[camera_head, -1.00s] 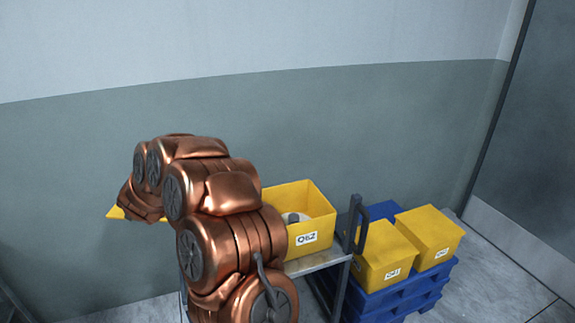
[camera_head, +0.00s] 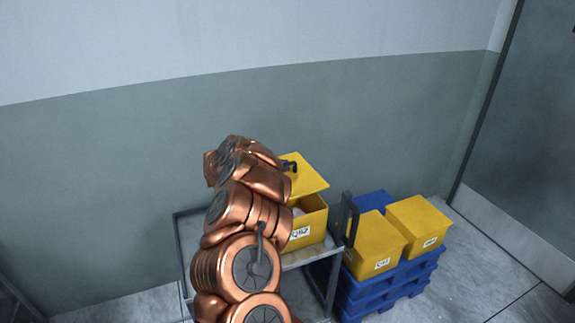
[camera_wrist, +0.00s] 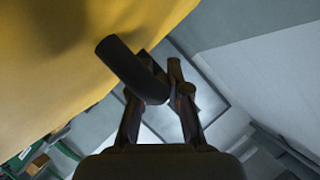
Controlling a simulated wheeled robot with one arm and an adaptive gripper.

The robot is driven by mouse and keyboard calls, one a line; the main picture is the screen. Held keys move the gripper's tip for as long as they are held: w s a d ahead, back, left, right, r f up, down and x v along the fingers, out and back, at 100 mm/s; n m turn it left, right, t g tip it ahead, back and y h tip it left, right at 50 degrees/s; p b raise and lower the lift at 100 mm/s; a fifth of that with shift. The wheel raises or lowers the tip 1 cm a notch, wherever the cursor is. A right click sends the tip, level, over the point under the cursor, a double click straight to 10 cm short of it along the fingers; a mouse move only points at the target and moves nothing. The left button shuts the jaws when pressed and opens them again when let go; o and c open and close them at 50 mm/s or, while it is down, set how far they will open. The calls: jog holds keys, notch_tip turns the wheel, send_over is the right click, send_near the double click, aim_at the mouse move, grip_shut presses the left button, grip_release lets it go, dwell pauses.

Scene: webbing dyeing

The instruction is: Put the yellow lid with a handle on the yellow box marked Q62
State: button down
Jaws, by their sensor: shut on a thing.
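The yellow lid (camera_head: 309,178) is over the back part of the yellow box marked Q62 (camera_head: 317,224), and the box's front opening still shows with something pale inside. The lid looks raised and tilted; I cannot tell whether it touches the rim. My gripper (camera_head: 289,166) is at the lid's dark handle, partly hidden behind my arm. In the wrist view my gripper (camera_wrist: 165,82) is shut on the dark handle (camera_wrist: 130,68), with the yellow lid (camera_wrist: 60,60) filling the upper left.
The box stands on a grey metal cart (camera_head: 190,232) with a dark upright handle (camera_head: 349,220). To the right, two closed yellow boxes (camera_head: 374,246) (camera_head: 419,224) stand on stacked blue pallets (camera_head: 385,292). A wall is close behind; floor is free at the right.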

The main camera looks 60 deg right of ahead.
jog(key=shift+s+d+f+g, duration=0.15)
jog(key=shift+s+d, duration=0.05)
jog(key=shift+s, duration=0.3)
jog(key=shift+s+d+f+g, duration=0.15)
jog(key=shift+s, duration=0.3)
jog(key=shift+f+b, duration=1.75)
jog(key=shift+f, duration=1.45)
jog(key=shift+f, duration=0.45)
jog(key=c, duration=1.1)
grip_release()
jog(key=shift+o, duration=0.2)
jog(key=shift+w+a, duration=0.1)
jog(key=v, duration=1.2)
